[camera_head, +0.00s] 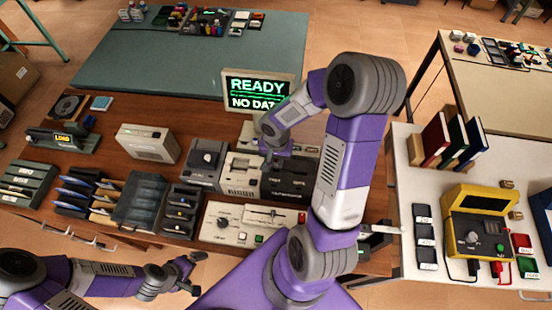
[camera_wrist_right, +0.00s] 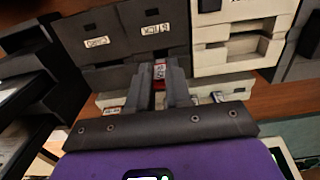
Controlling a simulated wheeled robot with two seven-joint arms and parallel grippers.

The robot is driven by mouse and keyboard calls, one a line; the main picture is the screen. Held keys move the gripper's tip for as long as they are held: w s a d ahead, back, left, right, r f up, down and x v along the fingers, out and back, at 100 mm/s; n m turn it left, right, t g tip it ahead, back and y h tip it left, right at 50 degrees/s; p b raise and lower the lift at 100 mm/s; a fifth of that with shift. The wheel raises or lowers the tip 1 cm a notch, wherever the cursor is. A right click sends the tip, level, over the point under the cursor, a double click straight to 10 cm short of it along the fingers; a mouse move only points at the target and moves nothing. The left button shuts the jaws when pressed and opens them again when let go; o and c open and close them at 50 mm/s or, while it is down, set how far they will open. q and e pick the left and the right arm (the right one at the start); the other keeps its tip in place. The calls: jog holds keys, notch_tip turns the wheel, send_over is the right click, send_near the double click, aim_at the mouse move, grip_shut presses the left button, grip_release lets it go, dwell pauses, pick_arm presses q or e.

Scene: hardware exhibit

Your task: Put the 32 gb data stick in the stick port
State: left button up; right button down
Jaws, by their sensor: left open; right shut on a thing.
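My right gripper (camera_wrist_right: 161,88) is shut on a small red stick with a pale label (camera_wrist_right: 159,71), seen between its fingers in the right wrist view. The label is too small to read, and the stick is hidden in the head view. There, the right gripper (camera_head: 276,161) points down over the dark grey unit (camera_head: 291,180) below the monitor. In the wrist view a grey housing with pale labels (camera_wrist_right: 112,45) stands just beyond the fingertips. I cannot make out the stick port or whether the stick touches it. My left gripper (camera_head: 190,272) is open and empty, off the desk's front edge.
The monitor (camera_head: 258,91) reads "READY" and "NO DATA". Beige and grey units (camera_head: 240,174) crowd around my right gripper. A control panel (camera_head: 250,224) lies in front. A white table (camera_head: 405,190) stands right.

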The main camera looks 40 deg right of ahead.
aim_at(276, 167)
jog(key=shift+f+b, duration=0.25)
jog(key=shift+b, duration=0.2)
dwell(1.0)
jog(key=shift+f+b, duration=0.2)
jog(key=shift+b, duration=0.1)
jog(key=shift+f+b, duration=0.15)
jog(key=shift+b, duration=0.25)
dwell(0.6)
jog(key=shift+f, duration=0.15)
jog(key=shift+f+b, duration=1.2)
jog(key=shift+b, duration=0.25)
jog(key=c, duration=1)
grip_release()
jog(key=shift+o, duration=0.2)
jog(key=shift+r, duration=0.1)
